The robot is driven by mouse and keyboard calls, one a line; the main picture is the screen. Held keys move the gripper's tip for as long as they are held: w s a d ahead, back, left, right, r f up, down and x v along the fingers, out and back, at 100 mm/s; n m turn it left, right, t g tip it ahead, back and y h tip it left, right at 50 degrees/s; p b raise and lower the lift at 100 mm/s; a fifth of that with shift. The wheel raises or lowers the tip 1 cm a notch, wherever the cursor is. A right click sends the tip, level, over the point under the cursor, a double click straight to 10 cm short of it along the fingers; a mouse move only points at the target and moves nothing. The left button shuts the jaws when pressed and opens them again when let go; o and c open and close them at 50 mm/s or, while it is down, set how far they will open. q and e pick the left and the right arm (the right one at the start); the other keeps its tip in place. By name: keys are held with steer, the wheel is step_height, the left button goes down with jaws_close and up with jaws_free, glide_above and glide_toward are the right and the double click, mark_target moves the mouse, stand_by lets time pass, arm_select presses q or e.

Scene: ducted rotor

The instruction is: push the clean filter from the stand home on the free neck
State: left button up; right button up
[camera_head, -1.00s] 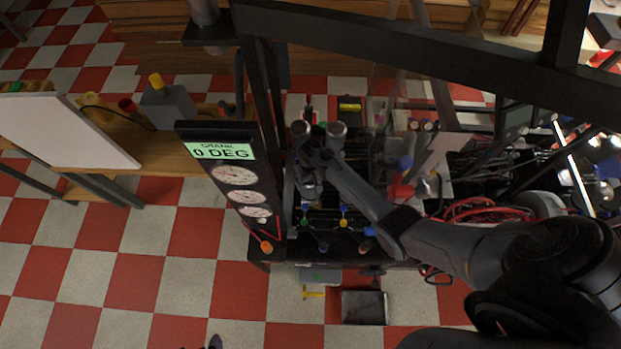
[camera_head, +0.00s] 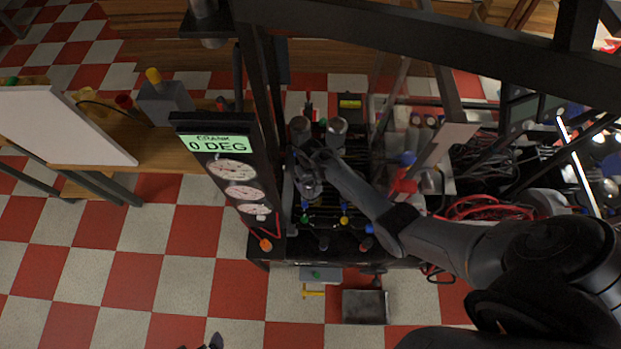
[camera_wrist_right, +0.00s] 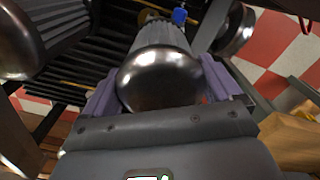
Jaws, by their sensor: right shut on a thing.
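In the right wrist view a filter with a ribbed grey body and a shiny metal dome end (camera_wrist_right: 160,78) lies between the purple fingers of my right gripper (camera_wrist_right: 162,88), which is shut on it. A second ribbed, domed canister (camera_wrist_right: 38,38) stands to the left, apart from the held one. Another shiny round end (camera_wrist_right: 236,30) shows at the upper right.
A gauge panel reading "0 DEG" (camera_head: 228,170) stands close left of my right gripper. Dark frame beams (camera_head: 400,30) cross above. Red cables (camera_head: 480,208) lie to the right. A metal tray (camera_head: 365,307) is below the rack. Open checkered floor lies at the left.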

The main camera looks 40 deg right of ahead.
steer(key=shift+f, duration=0.45)
steer(key=o, duration=0.7)
